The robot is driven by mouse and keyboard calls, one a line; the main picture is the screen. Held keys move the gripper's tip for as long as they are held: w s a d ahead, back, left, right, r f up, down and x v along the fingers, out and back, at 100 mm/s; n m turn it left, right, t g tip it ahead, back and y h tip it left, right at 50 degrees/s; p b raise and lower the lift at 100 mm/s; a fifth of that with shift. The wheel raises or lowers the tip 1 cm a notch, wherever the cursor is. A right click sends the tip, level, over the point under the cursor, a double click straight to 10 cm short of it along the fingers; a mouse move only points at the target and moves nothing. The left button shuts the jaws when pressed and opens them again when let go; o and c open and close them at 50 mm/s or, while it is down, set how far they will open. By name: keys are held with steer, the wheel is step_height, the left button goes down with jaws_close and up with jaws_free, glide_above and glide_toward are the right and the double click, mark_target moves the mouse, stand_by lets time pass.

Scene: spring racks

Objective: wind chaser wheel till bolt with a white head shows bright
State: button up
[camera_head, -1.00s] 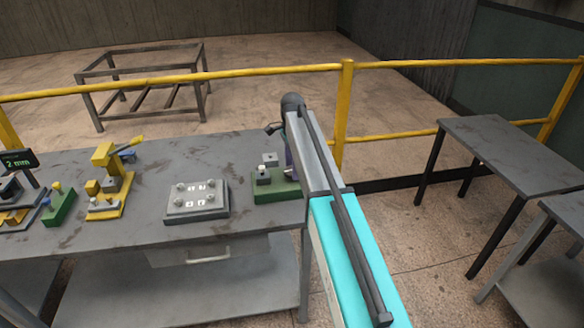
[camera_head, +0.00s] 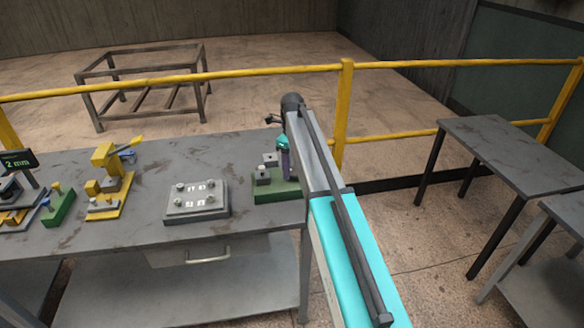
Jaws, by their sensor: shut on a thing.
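A green-based fixture (camera_head: 278,195) with grey blocks stands at the right end of the workbench. My arm crosses in front of its right side. My gripper (camera_head: 287,174) is only partly seen, with a purple part upright over the fixture's right side and a teal part above it. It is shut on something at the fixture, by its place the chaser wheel. The fingertips and the wheel are hidden by my arm and too small to make out. I cannot pick out a bolt with a white head, nor tell whether one shows bright.
A grey plate (camera_head: 212,208) with several knobs and white labels lies left of the fixture. A yellow press (camera_head: 106,180), a small green block (camera_head: 58,207) and a "2 mm" display (camera_head: 17,162) stand further left. A yellow rail (camera_head: 240,74) runs behind the bench.

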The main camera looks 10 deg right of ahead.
mark_target(292, 170)
steer(key=shift+m, duration=1.1)
steer(key=o, duration=1)
steer(key=shift+o, duration=0.2)
steer(key=shift+r, duration=0.1)
step_height(292, 170, up, 14)
steer(key=b, duration=0.3)
